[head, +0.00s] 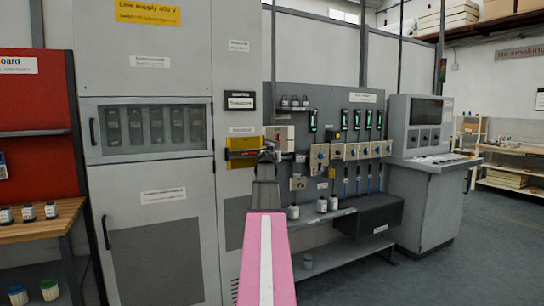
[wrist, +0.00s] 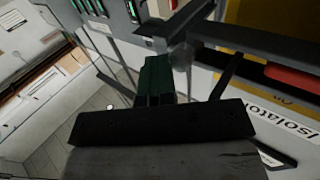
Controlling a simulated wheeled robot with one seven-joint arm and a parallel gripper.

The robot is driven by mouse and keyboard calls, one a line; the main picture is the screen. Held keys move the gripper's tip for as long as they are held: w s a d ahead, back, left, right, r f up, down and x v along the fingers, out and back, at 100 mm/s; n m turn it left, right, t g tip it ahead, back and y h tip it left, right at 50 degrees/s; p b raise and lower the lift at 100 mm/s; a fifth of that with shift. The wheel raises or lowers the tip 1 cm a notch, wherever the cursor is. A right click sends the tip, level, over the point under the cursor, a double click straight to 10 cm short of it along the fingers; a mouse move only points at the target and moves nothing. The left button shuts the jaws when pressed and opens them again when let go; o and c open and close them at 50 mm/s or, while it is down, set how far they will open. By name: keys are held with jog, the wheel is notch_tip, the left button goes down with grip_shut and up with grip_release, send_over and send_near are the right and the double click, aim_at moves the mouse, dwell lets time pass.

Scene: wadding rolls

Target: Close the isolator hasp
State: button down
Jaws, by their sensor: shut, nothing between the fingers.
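The isolator is a yellow box (head: 240,143) on the grey cabinet's right edge in the head view. In the wrist view its yellow plate (wrist: 262,16), red handle (wrist: 292,79) and "Isolator" label (wrist: 280,122) show at the right. A dark grey bar (wrist: 245,42), which looks like the hasp, stands out across the plate with a rounded end near the fingers. My gripper (head: 268,153) is just right of and in front of the box. In the wrist view its fingers (wrist: 157,68) are together and empty, close to the bar's end. I cannot tell whether they touch.
A grey panel (head: 345,105) with switches and green-lit units is right of the cabinet (head: 160,255). Bottles (head: 293,212) stand on a shelf below. A control console (head: 420,190) is farther right. Open floor (head: 465,265) lies at the right.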

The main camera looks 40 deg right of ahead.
jog(key=shift+w+d+r, duration=0.1)
jog(key=shift+w+d, duration=0.05)
jog(key=shift+w, duration=0.2)
jog(key=shift+s, duration=0.1)
jog(key=s+a, duration=0.2)
jog(key=s, duration=1.2)
jog(key=shift+a, duration=0.25)
jog(key=shift+s, duration=0.1)
jog(key=w+a+f+n+g+y, duration=0.2)
jog(key=w+a+f+y, duration=0.15)
jog(key=a+f, duration=1.05)
jog(key=w+a+f+n+g+y, duration=0.2)
jog(key=a+f+y, duration=0.2)
jog(key=a+f, duration=1.05)
jog(key=s+a+f+n+g+y, duration=0.2)
jog(key=s+a+f+g, duration=0.2)
jog(key=s+a+f, duration=0.4)
jog(key=s+a+f+n+g+y, duration=0.3)
jog(key=s+a+f, duration=0.6)
jog(key=a+f, duration=0.7)
jog(key=a+g, duration=0.1)
jog(key=a, duration=0.2)
jog(key=shift+a+f+y, duration=0.15)
jog(key=shift+a+y, duration=0.1)
jog(key=shift+y, duration=0.1)
